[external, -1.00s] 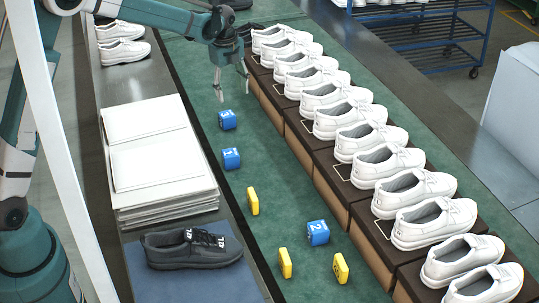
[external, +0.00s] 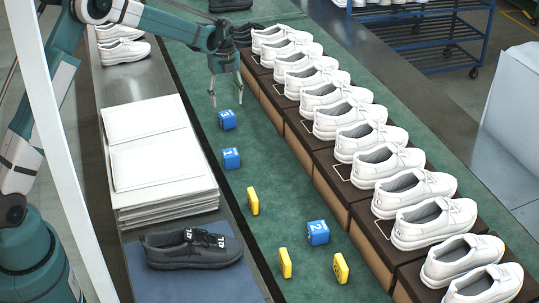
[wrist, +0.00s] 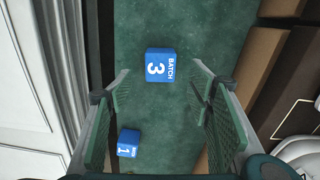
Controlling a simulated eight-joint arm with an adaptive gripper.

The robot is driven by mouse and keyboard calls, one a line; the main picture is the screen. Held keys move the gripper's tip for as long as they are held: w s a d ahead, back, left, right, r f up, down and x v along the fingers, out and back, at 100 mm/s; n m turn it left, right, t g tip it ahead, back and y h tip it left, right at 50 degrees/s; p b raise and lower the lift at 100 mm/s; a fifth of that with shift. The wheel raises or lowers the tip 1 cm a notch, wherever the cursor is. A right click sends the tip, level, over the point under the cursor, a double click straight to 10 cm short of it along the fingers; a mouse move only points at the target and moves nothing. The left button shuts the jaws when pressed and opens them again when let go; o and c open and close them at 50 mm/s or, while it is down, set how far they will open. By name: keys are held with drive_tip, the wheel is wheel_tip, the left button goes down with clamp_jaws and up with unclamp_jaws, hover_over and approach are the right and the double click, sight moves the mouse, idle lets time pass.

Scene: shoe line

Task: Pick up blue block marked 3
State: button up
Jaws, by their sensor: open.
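The blue block marked 3 (wrist: 160,65) lies on the green belt in the wrist view, with "BATCH 3" in white on its top face. It shows in the external view as the farthest blue block (external: 228,119), where its number is hard to read. My gripper (external: 226,98) is open and empty above and slightly behind this block in the external view. In the wrist view my open fingers (wrist: 161,85) stand to the left and right, with the block ahead between their tips and apart from them. The blue block marked 1 (wrist: 129,143) lies nearer, at lower left.
A blue block marked 2 (external: 318,232) and several yellow blocks (external: 253,201) lie farther along the green belt (external: 275,185). White shoes stand on brown boxes (external: 330,185) along the right. White boards (external: 155,160) and a black shoe (external: 191,248) are on the left.

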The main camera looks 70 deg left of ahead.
sight(227, 114)
drive_tip(key=shift+f, duration=1.3)
drive_tip(key=shift+d+f+b, duration=0.1)
drive_tip(key=shift+f+b, duration=0.65)
drive_tip(key=shift+f, duration=1.85)
drive_tip(key=c, duration=1)
